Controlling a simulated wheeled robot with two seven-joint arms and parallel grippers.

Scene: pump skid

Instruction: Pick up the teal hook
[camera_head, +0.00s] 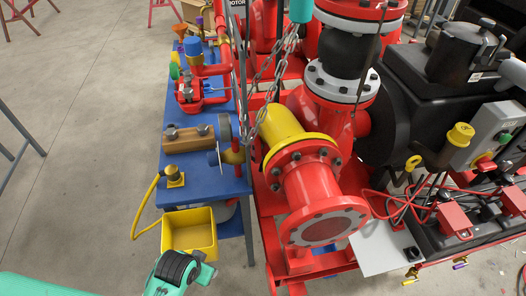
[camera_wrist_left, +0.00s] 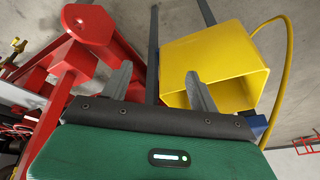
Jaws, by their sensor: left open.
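A teal piece (camera_head: 300,10) hangs at the top edge of the head view, with steel chains around it. Its upper end is cut off by the frame, and I cannot tell whether it is the teal hook. No clear hook shape shows in the left wrist view. My left gripper (camera_wrist_left: 160,88) is open and empty in the left wrist view, its two grey fingers apart. In the head view only my left arm shows clearly, low near the yellow bin (camera_head: 190,230), well below the teal piece. My right gripper is not in view.
The blue bench (camera_head: 202,185) carries a wooden block (camera_head: 188,138) and red fittings. The red flanged pipe (camera_head: 318,195) stands right of it. The yellow bin (camera_wrist_left: 216,48) and a red frame (camera_wrist_left: 85,70) flank the left fingers. Open floor (camera_head: 80,110) lies at left.

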